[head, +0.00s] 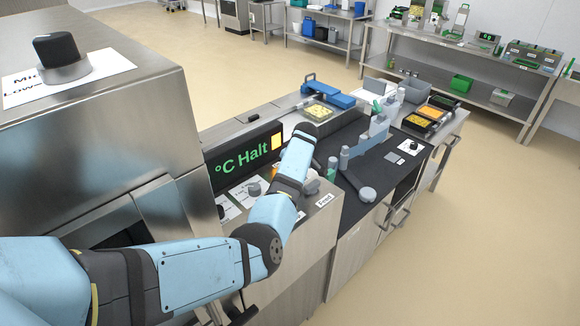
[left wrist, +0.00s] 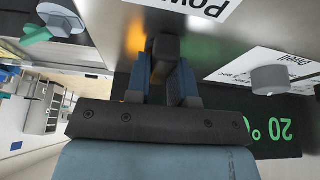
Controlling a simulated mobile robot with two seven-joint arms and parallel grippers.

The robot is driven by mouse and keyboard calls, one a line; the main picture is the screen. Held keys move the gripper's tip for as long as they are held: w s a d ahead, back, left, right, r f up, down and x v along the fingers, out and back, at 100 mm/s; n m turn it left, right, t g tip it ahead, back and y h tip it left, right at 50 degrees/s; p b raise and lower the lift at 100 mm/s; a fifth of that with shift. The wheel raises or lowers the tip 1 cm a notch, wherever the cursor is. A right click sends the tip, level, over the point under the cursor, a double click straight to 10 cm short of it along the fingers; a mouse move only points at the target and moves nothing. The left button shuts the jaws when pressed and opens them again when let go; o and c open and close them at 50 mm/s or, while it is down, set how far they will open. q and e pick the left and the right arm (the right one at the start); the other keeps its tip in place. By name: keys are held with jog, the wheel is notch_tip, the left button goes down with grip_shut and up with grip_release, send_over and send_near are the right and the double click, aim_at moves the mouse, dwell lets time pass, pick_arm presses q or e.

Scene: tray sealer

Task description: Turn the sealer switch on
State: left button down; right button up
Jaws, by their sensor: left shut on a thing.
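The sealer's metal control panel has a display (head: 240,160) reading "°C Halt" in green, with a yellow square at its right end. In the left wrist view, my left gripper (left wrist: 164,82) is shut on a dark switch knob (left wrist: 165,46) on the metal panel, just beside the "Power" label (left wrist: 200,8). The fingers sit on both sides of the knob. In the head view, my blue left arm reaches over the panel, and the fingers and switch cannot be made out there. My right gripper is not in view.
A grey knob (left wrist: 268,80) with a "Dwell" label sits beside the switch. A green part (left wrist: 38,34) lies on the other side. A large dark knob (head: 60,55) tops the nearby steel machine.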

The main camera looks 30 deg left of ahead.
pick_arm(q)
jog(key=shift+s+f, duration=0.2)
jog(key=shift+f, duration=0.15)
jog(key=c, duration=1)
grip_release()
jog(key=shift+w, duration=0.1)
jog(key=shift+r, duration=0.1)
jog(key=b+v, duration=0.1)
jog(key=v, duration=1.2)
jog(key=shift+r, duration=0.35)
jog(key=shift+f, duration=0.1)
